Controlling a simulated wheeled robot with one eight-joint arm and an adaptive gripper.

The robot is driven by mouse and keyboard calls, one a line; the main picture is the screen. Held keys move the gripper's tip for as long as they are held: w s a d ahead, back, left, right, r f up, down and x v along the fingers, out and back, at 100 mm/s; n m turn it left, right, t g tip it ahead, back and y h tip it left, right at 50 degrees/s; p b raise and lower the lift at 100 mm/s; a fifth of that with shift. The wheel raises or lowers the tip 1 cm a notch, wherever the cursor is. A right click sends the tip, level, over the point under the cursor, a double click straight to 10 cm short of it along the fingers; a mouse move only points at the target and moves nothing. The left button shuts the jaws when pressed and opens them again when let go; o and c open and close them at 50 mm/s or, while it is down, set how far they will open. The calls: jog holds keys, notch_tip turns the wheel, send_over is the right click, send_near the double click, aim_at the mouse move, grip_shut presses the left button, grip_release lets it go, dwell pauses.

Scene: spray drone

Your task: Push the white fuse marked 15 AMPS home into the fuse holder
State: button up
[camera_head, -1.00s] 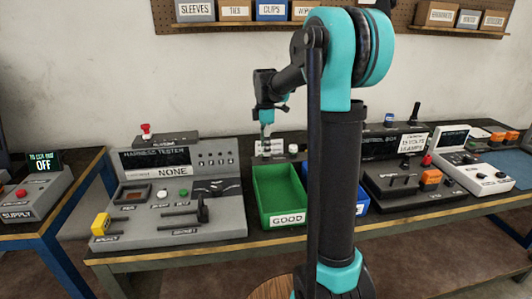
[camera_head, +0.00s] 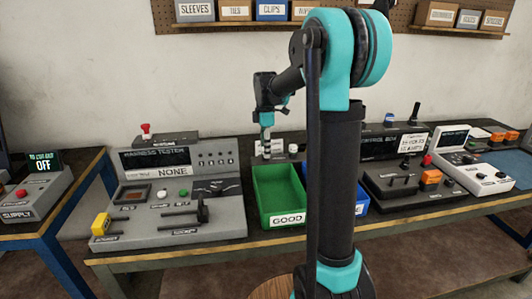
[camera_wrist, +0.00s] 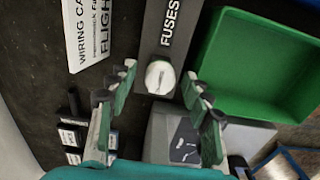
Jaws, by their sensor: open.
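In the wrist view a white round piece with a slot-like mark (camera_wrist: 160,77) sits on a grey strip lettered FUSES (camera_wrist: 172,25). It looks like the fuse in its holder. No 15 AMPS marking is readable, and how deep it sits cannot be told. My gripper (camera_wrist: 162,74) is open, with one finger on each side of the white piece and no clear contact. In the head view my gripper (camera_head: 266,150) points down behind the green GOOD bin, and the fuse cannot be made out.
The green bin (camera_head: 287,219) stands close in front of my gripper. A blue bin (camera_head: 362,207) is partly behind my arm. The harness tester (camera_head: 168,217) is to the left. A white placard (camera_wrist: 90,30) lies left of the strip in the wrist view.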

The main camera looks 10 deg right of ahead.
grip_shut()
dwell(0.3)
jog(key=shift+r, duration=0.15)
jog(key=shift+r, duration=2.8)
